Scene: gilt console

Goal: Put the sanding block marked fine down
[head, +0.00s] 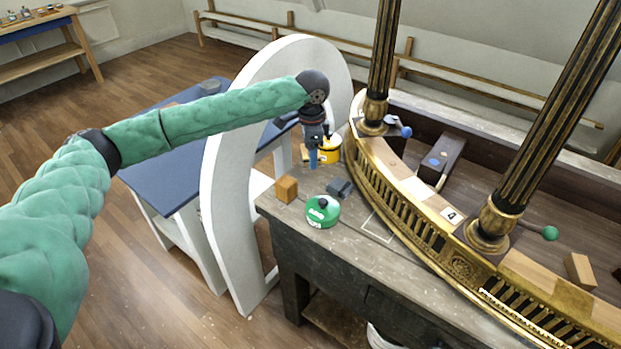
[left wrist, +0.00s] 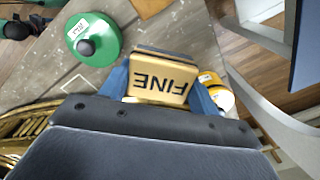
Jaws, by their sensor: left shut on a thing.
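The sanding block (left wrist: 160,88) shows tan with FINE in black letters, upside down in the left wrist view. My left gripper (head: 313,160) is shut on it, with blue fingers (left wrist: 162,92) on either side. In the head view only a tan edge of the block (head: 304,152) shows beside the fingers. The gripper is over the left end of the grey workbench (head: 350,245), seemingly above its top. A thin pale outline (head: 378,226) is marked on the bench, right of the green tin. My right gripper is not in view.
A green tin (head: 323,213), an orange-brown wooden block (head: 287,189), a dark grey block (head: 340,187) and a yellow can (head: 328,150) crowd the bench end. The gilt console rail (head: 400,215) curves along the right. A white arch (head: 225,190) stands left.

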